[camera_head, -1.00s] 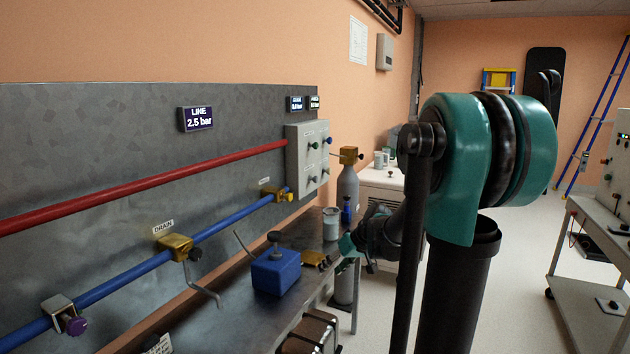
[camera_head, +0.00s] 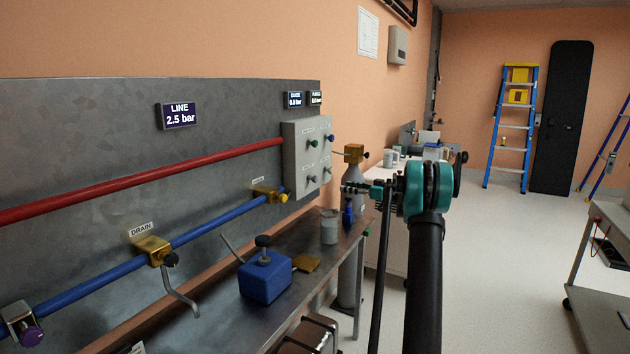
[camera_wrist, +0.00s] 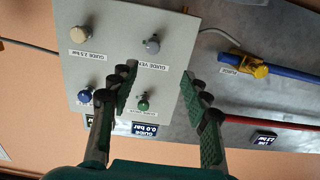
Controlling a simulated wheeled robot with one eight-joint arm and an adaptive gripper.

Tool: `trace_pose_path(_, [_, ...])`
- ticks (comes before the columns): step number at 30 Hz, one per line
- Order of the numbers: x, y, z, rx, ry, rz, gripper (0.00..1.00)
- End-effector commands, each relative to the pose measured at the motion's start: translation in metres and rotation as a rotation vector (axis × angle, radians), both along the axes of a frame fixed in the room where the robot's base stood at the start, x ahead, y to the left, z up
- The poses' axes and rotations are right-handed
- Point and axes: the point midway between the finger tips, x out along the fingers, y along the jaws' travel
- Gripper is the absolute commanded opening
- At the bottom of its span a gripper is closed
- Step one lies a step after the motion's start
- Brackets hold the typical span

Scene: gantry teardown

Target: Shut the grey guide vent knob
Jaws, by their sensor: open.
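The grey guide vent knob (camera_wrist: 152,45) is on the pale grey panel (camera_wrist: 110,12), above a label reading "GUIDE VEN…" in the wrist view, partly cut off by a finger. In the head view the panel (camera_head: 291,160) is at the bench's far end, and a small grey knob (camera_head: 312,179) shows low on it. My gripper (camera_wrist: 158,70) is open and empty, facing the panel. The grey knob appears just beyond and between its fingertips, apparently untouched. In the head view my gripper (camera_head: 348,188) is right of the panel, pointing left towards it.
Beige (camera_wrist: 79,32), blue (camera_wrist: 84,97) and green (camera_wrist: 143,103) knobs share the panel; green appears between the fingers. A grey bottle with a brass valve (camera_head: 354,152) stands near my gripper. A blue box (camera_head: 265,278) and a grey cup (camera_head: 329,229) are on the bench.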

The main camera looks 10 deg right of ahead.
Motion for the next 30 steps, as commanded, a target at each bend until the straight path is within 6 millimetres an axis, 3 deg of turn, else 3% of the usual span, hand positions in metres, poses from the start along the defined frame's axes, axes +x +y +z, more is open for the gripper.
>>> trace_pose_path(3, [0.007, -0.009, 0.001, 0.01, -0.036, -0.004, 0.48])
trace_pose_path(8, [0.015, 0.0, 0.001, 0.012, -0.043, -0.003, 0.48])
trace_pose_path(30, [0.095, 0.112, 0.001, 0.011, -0.04, -0.003, 0.48])
